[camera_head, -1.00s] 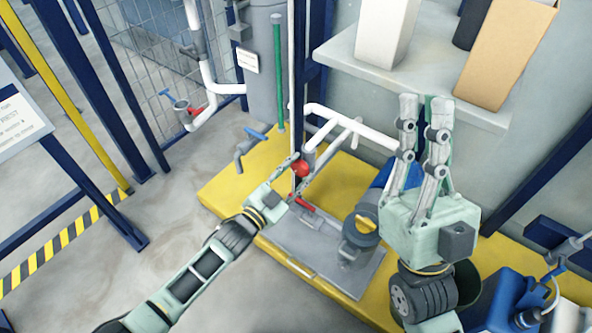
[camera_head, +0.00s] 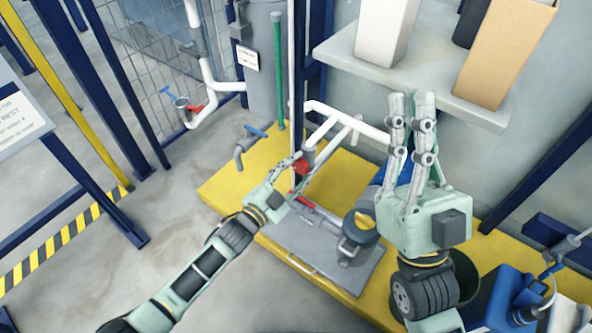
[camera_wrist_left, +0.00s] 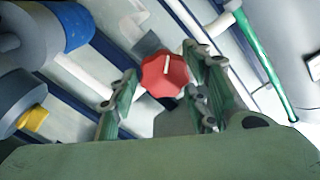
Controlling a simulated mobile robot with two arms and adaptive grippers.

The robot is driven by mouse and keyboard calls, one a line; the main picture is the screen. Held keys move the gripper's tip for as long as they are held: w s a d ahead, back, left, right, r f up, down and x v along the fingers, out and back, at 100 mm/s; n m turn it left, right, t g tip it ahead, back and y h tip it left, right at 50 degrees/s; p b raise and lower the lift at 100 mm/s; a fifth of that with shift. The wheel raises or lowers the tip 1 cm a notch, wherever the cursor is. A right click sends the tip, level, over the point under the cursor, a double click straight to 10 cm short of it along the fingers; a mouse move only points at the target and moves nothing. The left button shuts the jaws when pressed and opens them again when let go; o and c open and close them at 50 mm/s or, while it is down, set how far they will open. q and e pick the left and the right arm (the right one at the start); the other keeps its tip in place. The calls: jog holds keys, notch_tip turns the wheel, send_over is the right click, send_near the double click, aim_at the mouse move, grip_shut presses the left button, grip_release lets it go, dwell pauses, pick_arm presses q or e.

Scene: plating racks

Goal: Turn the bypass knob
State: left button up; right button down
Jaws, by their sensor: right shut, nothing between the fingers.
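The bypass knob (camera_head: 301,167) is red and sits by the grey end of a white pipe. In the left wrist view it is an eight-sided red knob (camera_wrist_left: 165,75) with a white mark, slightly tilted from upright. My left gripper (camera_head: 298,165) reaches it from the lower left. The exact contact is partly hidden. My right gripper (camera_head: 411,98) points up at the right, shut and empty, away from the knob.
White pipes (camera_head: 345,118) run behind the knob, next to a green rod (camera_head: 278,75). A grey plate (camera_head: 290,236) and a grey device with a yellow cap (camera_head: 364,224) lie below on the yellow platform (camera_head: 228,190). A shelf (camera_head: 345,60) holds boxes above.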

pick_arm(q)
jog(key=shift+o, duration=1.3)
jog(key=v, duration=1.2)
